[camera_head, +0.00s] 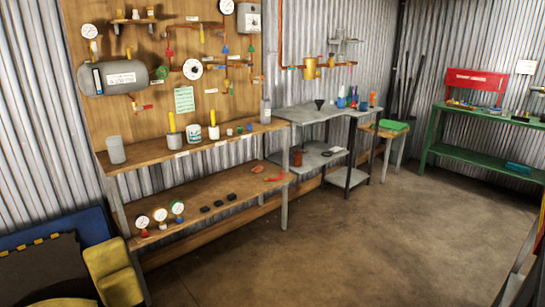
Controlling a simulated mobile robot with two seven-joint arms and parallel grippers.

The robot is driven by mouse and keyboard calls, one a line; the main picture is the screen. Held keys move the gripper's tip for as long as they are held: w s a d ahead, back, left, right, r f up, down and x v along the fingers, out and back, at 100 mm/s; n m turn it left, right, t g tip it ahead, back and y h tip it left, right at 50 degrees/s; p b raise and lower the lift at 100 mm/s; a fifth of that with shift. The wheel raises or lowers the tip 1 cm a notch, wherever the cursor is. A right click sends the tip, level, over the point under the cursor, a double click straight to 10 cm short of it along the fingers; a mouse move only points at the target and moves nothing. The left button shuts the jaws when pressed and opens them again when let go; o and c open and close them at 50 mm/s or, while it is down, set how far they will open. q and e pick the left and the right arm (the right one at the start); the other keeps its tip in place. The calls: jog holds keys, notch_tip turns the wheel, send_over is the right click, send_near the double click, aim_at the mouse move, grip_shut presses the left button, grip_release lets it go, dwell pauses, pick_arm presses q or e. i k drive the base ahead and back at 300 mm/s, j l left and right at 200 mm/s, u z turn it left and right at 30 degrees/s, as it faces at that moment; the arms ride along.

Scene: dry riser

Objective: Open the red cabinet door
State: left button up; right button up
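No red cabinet door can be made out for certain. The most visible red thing is a red panel (476,80) with pale lettering, standing at the back of the green bench (487,157) on the right. I cannot tell whether it is a cabinet or has a door. Neither my left nor my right gripper is in view.
A wooden two-level bench (215,207) with gauges and pots runs along the left wall, under a wooden board (215,98) of pipework. A grey metal table (320,112) adjoins it. Yellow padding (113,272) is at lower left. The brown floor (370,245) is clear.

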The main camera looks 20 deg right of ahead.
aim_at(489, 81)
jog(key=i+l+z, duration=0.15)
jog(key=i+z, duration=0.35)
jog(key=i+j+z, duration=0.1)
jog(key=i+z, duration=0.4)
jog(key=i+j+z, duration=0.15)
jog(key=i+z, duration=0.25)
jog(key=i, duration=1)
jog(key=i+z, duration=0.25)
jog(key=i, duration=0.4)
jog(key=i+z, duration=0.3)
jog(key=i, duration=0.4)
jog(key=i+j+z, duration=0.15)
jog(key=i, duration=1.2)
jog(key=i+l+u, duration=0.1)
jog(key=i, duration=0.35)
jog(key=i+l+u, duration=0.1)
jog(key=i, duration=0.3)
jog(key=i+l+u, duration=0.1)
jog(key=i+l, duration=0.15)
jog(key=i, duration=0.15)
jog(key=i+l+u, duration=0.2)
jog(key=i+l, duration=0.5)
jog(key=k+l, duration=0.05)
